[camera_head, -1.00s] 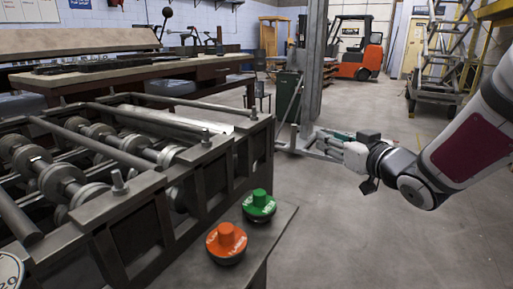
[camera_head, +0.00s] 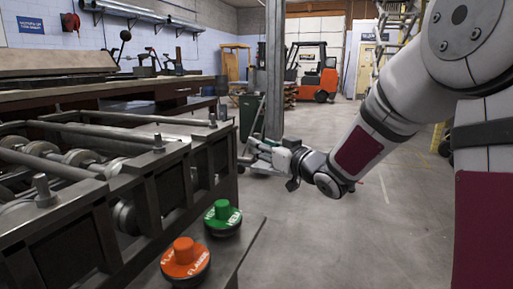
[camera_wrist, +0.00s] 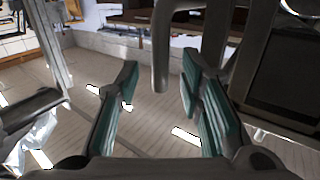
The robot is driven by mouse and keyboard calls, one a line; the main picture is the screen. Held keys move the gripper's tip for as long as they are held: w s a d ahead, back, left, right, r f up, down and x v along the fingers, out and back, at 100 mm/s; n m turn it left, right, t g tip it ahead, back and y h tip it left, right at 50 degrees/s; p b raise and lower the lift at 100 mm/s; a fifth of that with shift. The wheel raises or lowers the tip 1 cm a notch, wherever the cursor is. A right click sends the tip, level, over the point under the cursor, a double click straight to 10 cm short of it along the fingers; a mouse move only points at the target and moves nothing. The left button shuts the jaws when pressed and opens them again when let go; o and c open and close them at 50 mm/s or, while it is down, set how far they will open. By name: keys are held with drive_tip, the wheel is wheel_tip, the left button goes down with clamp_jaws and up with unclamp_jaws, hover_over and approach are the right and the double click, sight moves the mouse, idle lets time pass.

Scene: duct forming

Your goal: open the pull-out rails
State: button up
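The dark metal roll-forming machine (camera_head: 150,205), with rods and rollers on top, fills the left of the head view. I cannot pick out its pull-out rails for certain. My gripper (camera_head: 262,150) is in the air past the machine's far right end. In the wrist view my gripper (camera_wrist: 158,88) is open, with teal-padded fingers apart and nothing clamped. A grey bent bar (camera_wrist: 161,50), like a handle, hangs down in the picture to the gap between the fingertips. Whether it lies between the fingers or beyond them I cannot tell.
An orange button (camera_head: 185,260) and a green button (camera_head: 222,216) sit on a shelf at the machine's near side. A grey post (camera_head: 275,70) stands behind my gripper. A forklift (camera_head: 318,75) is far back. The floor at right is open.

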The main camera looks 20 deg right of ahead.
drive_tip(key=shift+b+x, duration=0.3)
drive_tip(key=shift+x, duration=1.4)
clamp_jaws()
